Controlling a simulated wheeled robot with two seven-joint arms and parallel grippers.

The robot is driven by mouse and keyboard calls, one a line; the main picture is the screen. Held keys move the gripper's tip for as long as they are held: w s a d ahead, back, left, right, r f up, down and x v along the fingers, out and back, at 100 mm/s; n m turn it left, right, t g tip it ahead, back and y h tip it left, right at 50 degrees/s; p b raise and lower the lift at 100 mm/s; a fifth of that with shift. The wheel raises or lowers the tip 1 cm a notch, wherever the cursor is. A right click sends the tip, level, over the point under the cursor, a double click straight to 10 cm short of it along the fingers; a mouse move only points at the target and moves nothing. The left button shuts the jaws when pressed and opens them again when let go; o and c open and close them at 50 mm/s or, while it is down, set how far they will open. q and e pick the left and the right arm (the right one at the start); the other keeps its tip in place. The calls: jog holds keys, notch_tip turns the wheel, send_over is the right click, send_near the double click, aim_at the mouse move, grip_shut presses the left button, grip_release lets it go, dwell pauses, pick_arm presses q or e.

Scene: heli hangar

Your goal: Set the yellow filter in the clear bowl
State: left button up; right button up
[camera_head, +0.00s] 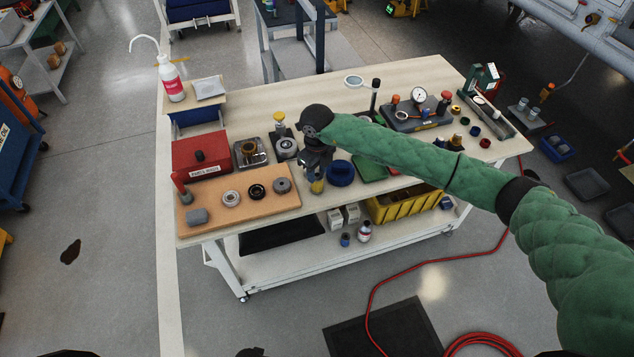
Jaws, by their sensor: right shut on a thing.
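My right gripper (317,178) reaches in from the right over the front of the workbench and points down. It is shut on a small yellow piece at its fingertips, which looks like the yellow filter (317,187). The gripper body hides most of the filter's upper part. A round, pale, see-through dish, which looks like the clear bowl (354,81), sits near the back edge of the bench, apart from the gripper. My left gripper is not in view.
Next to the gripper are a blue ring (341,173) and an orange-brown board (238,201) with round parts. A red box (200,153) stands at left. A gauge fixture (417,112) stands at right. The bench (310,97) is mostly bare towards the back.

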aim_at(317, 175)
jog(key=shift+r+p, duration=0.35)
jog(key=shift+r, duration=2.35)
